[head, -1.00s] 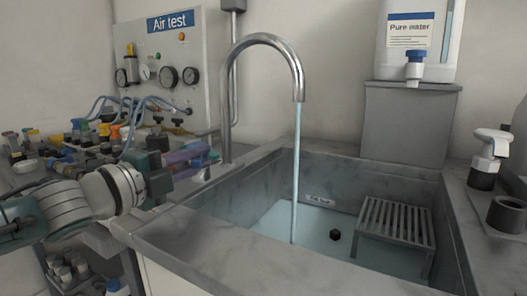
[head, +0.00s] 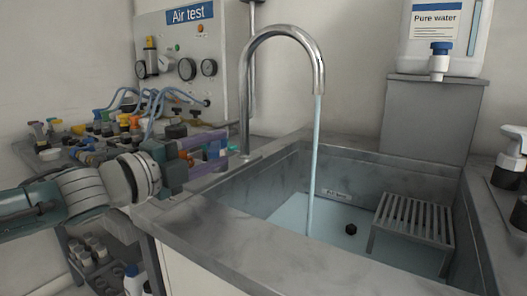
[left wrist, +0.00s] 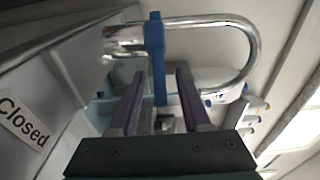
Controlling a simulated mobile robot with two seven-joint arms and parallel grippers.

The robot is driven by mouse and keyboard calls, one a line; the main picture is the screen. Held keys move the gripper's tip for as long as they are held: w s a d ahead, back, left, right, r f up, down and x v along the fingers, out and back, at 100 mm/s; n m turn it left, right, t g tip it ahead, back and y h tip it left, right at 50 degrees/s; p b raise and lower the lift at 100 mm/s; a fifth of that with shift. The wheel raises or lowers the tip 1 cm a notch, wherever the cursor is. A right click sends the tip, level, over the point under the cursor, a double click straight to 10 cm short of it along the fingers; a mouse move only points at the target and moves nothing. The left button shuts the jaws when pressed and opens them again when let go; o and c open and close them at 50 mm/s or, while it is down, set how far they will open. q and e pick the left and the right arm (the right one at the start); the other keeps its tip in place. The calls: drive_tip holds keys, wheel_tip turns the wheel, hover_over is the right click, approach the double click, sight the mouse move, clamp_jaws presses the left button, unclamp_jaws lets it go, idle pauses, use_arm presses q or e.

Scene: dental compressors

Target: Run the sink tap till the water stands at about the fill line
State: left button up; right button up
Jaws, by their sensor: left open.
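The curved metal tap (head: 282,34) stands at the sink's back left corner, and a water stream (head: 313,150) runs from its spout. Water (head: 290,218) covers the floor of the sink (head: 255,182). Its surface lies close below a small label (head: 337,193) on the back wall, whose text is too small to read surely. My left gripper (head: 226,150) is open beside the tap's base. In the left wrist view a blue lever (left wrist: 156,50) at the tap stands between its open fingers (left wrist: 158,75), with gaps showing. A "Closed" label (left wrist: 22,122) is on the left there. My right gripper is not seen.
A slatted rack (head: 412,222) stands in the sink's right side, with a small black object (head: 351,230) left of it. A pure water container (head: 440,35) is behind. A pump bottle (head: 512,158) stands right. An air test panel (head: 178,50) and cluttered bench lie left.

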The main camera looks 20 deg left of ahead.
use_arm(q)
drive_tip(key=shift+s+a, duration=0.2)
drive_tip(key=shift+s, duration=0.25)
drive_tip(key=p+v, duration=0.2)
drive_tip(key=v, duration=0.6)
drive_tip(key=shift+s+a, duration=0.1)
drive_tip(key=shift+s, duration=0.25)
idle(6.4)
